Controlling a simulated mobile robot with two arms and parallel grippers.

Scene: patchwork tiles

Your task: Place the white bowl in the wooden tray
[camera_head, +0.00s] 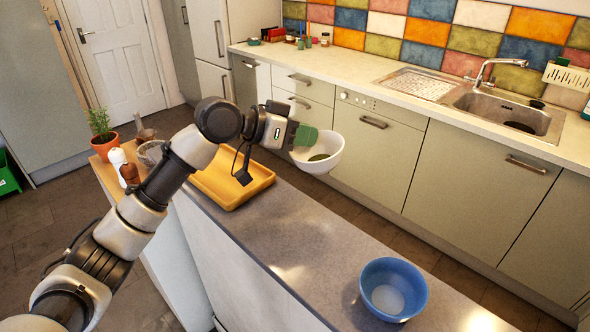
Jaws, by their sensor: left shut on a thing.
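The white bowl (319,157) is held in the air at the far edge of the island counter, to the right of the tray. My left gripper (304,136) is shut on the bowl's left rim, and the bowl tilts so that a little green shows inside it. The wooden tray (262,186) lies on the counter below and left of the gripper. My left arm crosses in front and hides part of the tray's left side. The visible part of the tray is empty. My right gripper is out of view.
A blue bowl (393,289) stands on the counter (310,238) at the lower right. A white shaker (118,159), a brown shaker (130,174), a glass (151,153) and a potted plant (103,133) stand left of the tray. The counter between tray and blue bowl is clear.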

